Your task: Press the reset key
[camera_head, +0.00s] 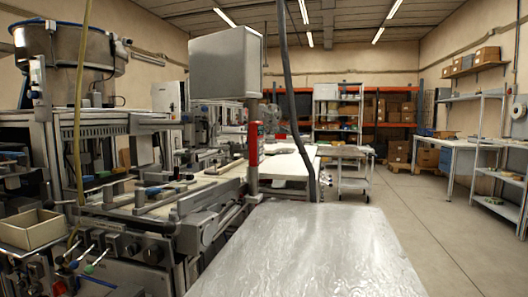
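I cannot make out a key marked as reset in the camera_head view. At the lower left, a machine front carries small levers and dark knobs (134,248), too small to read. A grey box-shaped panel (226,64) stands on a post above the machine, with its plain face towards me and no keys showing. A red cylinder (253,144) is fixed on the post below it. My gripper does not show in this view. No tape reels can be made out for certain.
A shiny grey tabletop (310,250) fills the bottom middle and looks bare. A long machine line (150,195) runs along the left, with a beige bin (32,228) and a metal bowl (70,50). A cart (345,165), shelves and workbench (455,145) stand behind. Open floor (425,225) lies right.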

